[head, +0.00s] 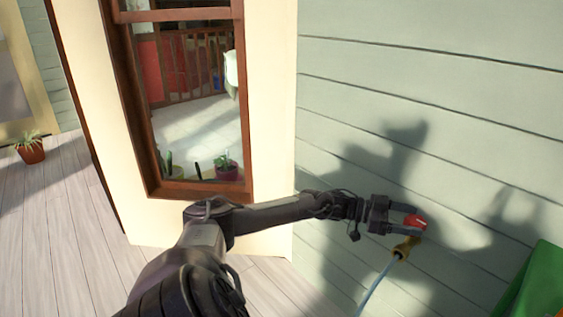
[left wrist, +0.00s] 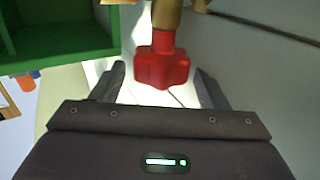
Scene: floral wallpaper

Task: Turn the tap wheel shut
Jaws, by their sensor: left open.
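The red tap wheel (head: 415,222) sits near the green siding wall at the right of the head view, above a brass fitting (head: 405,247) with a pale blue hose (head: 374,286) hanging from it. My left gripper (head: 408,221) is open, with its fingers on either side of the wheel. In the left wrist view the red wheel (left wrist: 162,62) lies between the two open fingertips (left wrist: 160,80), with gaps visible at both sides. A brass stem (left wrist: 166,15) shows behind it. My right gripper is not in view.
A green box-like object (head: 540,285) stands at the lower right and also shows in the left wrist view (left wrist: 65,42). A window (head: 195,100) in a cream wall is at left. A potted plant (head: 30,148) stands on the wooden deck.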

